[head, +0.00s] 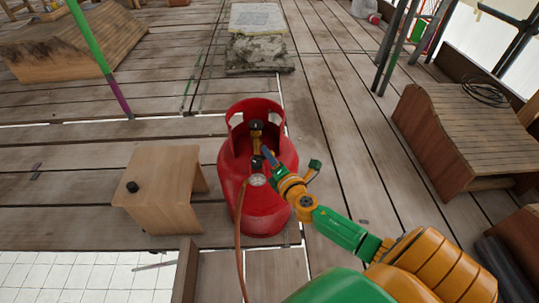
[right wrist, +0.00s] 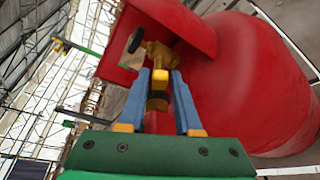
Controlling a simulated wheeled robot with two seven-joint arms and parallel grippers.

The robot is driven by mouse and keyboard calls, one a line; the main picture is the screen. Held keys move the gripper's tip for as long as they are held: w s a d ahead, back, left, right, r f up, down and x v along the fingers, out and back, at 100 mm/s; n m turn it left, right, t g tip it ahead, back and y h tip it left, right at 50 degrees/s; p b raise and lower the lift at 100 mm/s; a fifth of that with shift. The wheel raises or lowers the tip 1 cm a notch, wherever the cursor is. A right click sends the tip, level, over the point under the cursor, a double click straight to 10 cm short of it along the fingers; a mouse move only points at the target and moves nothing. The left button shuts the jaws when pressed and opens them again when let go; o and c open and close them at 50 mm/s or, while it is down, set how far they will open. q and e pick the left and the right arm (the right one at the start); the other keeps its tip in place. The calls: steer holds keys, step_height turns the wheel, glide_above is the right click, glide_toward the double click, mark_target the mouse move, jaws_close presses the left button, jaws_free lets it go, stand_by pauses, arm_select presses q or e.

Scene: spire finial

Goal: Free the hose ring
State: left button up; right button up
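A red gas cylinder (head: 268,215) stands upright on the plank deck, with a brass valve (head: 257,137) inside its collar. A round gauge (head: 258,180) and a brown hose (head: 239,235) hang at its front left. My right gripper (head: 266,153) reaches in from the lower right to the front of the valve. In the right wrist view, its blue fingers (right wrist: 160,76) stand apart, on either side of a brass fitting with a dark band. I cannot tell whether they touch it. The hose ring is not clearly distinguishable. My left gripper is out of view.
A small wooden stool (head: 165,185) with a black knob (head: 132,187) on top stands left of the cylinder. A slatted wooden box (head: 460,130) with a coiled dark cable is at right. Stone slabs (head: 258,50) lie behind. Open deck separates these.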

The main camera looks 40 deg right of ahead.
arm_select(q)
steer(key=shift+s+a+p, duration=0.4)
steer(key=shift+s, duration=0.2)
arm_select(e)
steer(key=v, duration=0.6)
steer(key=shift+s, duration=0.35)
steer(key=shift+a+r, duration=0.1)
